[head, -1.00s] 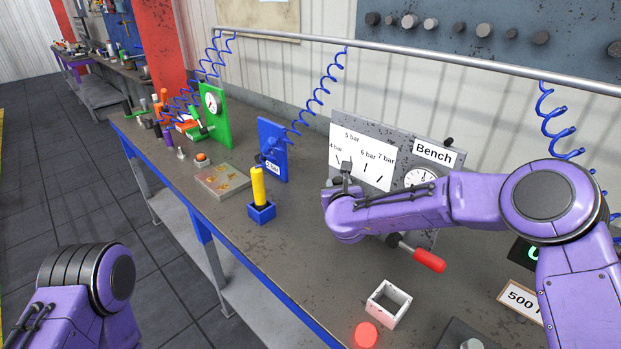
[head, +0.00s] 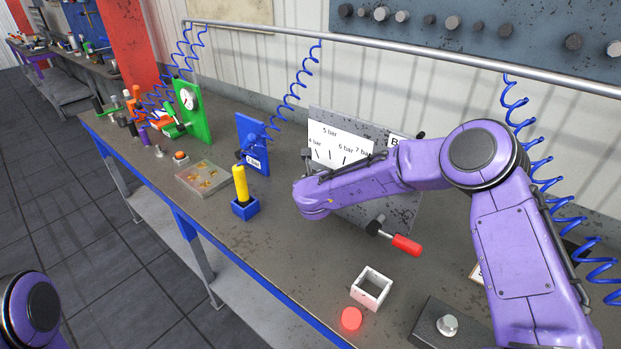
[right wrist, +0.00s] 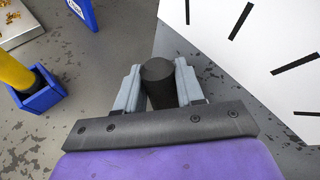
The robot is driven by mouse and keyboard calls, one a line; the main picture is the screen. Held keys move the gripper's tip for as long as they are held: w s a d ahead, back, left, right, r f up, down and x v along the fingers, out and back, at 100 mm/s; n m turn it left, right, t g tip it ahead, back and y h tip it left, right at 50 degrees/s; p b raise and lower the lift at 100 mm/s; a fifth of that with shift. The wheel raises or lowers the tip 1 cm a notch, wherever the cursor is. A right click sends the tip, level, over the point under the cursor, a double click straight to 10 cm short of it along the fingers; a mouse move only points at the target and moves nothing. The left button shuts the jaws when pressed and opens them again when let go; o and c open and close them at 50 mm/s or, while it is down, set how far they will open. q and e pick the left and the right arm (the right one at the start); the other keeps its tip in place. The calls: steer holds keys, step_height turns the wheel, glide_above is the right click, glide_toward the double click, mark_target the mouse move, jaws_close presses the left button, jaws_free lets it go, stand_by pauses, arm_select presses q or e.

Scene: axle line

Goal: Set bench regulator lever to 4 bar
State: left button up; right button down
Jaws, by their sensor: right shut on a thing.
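The bench regulator panel (head: 386,208) stands upright on the bench, with a white scale (head: 336,139) marked 4, 5, 6 and 7 bar from left to right. My right arm crosses in front of it and hides the gauge and most of my right gripper in the head view. In the right wrist view, my right gripper (right wrist: 158,88) is shut on a dark round grip (right wrist: 158,72), beside the white scale with its black tick marks. I cannot read which mark it points to. My left gripper is out of view.
A red-handled lever (head: 406,244) sticks out low at the panel's front. A white square frame (head: 371,288), a red button (head: 351,318) and a dark block (head: 440,329) are nearer. A yellow cylinder (head: 240,183) stands in a blue holder (head: 245,209) to the left.

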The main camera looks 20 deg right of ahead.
steer(key=c, duration=1.1)
jaws_free()
steer(key=shift+s+f, duration=0.1)
steer(key=shift+f, duration=0.2)
steer(key=shift+o, duration=0.2)
steer(key=shift+w+d, duration=0.1)
steer(key=shift+w, duration=0.1)
steer(key=shift+s+r, duration=0.1)
steer(key=shift+s, duration=0.2)
steer(key=b+v, duration=0.3)
steer(key=v, duration=0.6)
steer(key=shift+s+a+r+b, duration=0.2)
steer(key=shift+s+b, duration=0.1)
steer(key=shift+b, duration=0.1)
